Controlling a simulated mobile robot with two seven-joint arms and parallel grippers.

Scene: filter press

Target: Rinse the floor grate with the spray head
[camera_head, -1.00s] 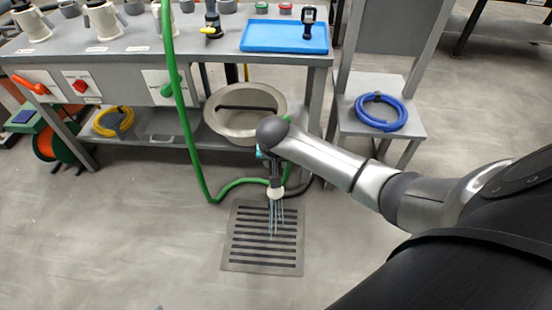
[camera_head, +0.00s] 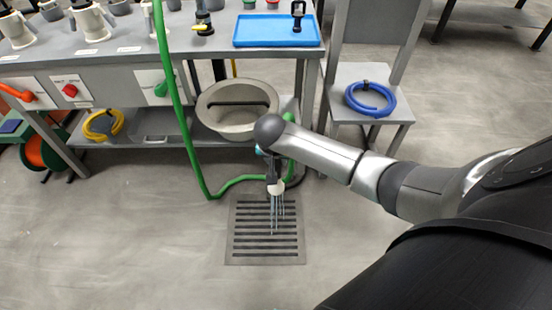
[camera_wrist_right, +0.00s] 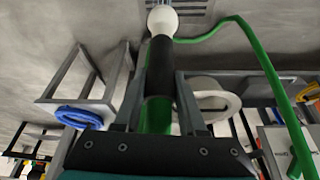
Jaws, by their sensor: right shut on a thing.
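The floor grate (camera_head: 265,245) is a dark slotted square set in the grey floor, below the bench. My right gripper (camera_head: 272,172) is above its far edge and points down. It is shut on the spray head (camera_head: 276,187), which has a white round nozzle. Pale blue water streams fall from the nozzle onto the grate's upper middle part. In the right wrist view the fingers (camera_wrist_right: 160,105) hold the spray head's dark and green handle (camera_wrist_right: 157,85), with the white nozzle (camera_wrist_right: 162,20) over part of the grate (camera_wrist_right: 185,8). My left gripper is not in view.
A green hose (camera_head: 192,150) hangs past the bench and loops on the floor towards the spray head. A grey basin (camera_head: 210,108) sits on the lower shelf. A side stand (camera_head: 352,78) carries a blue coiled hose (camera_head: 370,99). The floor left of the grate is clear.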

